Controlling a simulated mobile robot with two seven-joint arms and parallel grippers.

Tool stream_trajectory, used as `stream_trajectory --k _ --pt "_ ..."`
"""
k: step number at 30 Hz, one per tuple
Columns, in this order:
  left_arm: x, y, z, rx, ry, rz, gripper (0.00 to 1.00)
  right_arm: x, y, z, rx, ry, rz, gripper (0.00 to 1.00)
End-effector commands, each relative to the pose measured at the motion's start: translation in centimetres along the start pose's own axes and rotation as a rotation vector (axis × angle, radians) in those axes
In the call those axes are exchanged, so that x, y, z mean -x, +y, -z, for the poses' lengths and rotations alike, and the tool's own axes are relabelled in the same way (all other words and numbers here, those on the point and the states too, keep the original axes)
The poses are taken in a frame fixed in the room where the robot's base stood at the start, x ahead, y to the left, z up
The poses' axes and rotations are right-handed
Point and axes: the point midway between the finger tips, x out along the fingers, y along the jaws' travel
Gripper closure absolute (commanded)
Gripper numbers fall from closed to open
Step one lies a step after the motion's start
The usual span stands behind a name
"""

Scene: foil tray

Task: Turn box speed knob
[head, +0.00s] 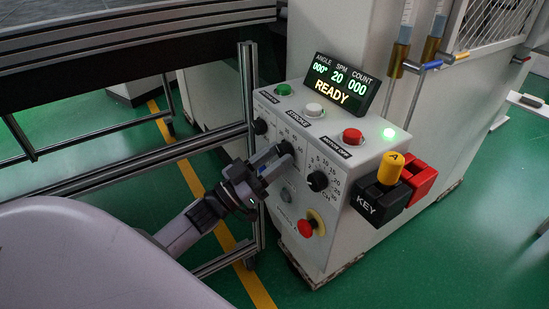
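The grey control box (330,146) stands at the centre of the head view. Its sloped front has a black knob (317,181) at the right with a numbered scale around it, reading 5 to about 30. A middle black knob (286,148) is partly hidden by my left gripper (281,158). The two fingers are apart and their tips are at or very close to this middle knob. I cannot tell whether they touch or hold it. A third black knob (260,126) is further left. My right gripper is out of view.
A lit display (341,85) reads 20 SPM and READY. Green (283,89), white (313,110) and red (352,136) buttons line the top. A metal rail (251,130) stands close at left.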

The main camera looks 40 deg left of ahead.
Motion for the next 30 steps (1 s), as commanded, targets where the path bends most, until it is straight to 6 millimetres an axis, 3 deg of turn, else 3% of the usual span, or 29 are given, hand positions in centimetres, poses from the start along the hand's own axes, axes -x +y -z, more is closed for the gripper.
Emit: stream_trajectory --k 11,30 --pt "0.02 -0.05 -0.02 -0.066 0.001 -0.030 0.91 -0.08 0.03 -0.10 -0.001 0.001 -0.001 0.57" --pt "-0.05 -0.60 0.15 -0.500 0.000 -0.209 0.91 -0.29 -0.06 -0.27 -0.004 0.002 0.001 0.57"
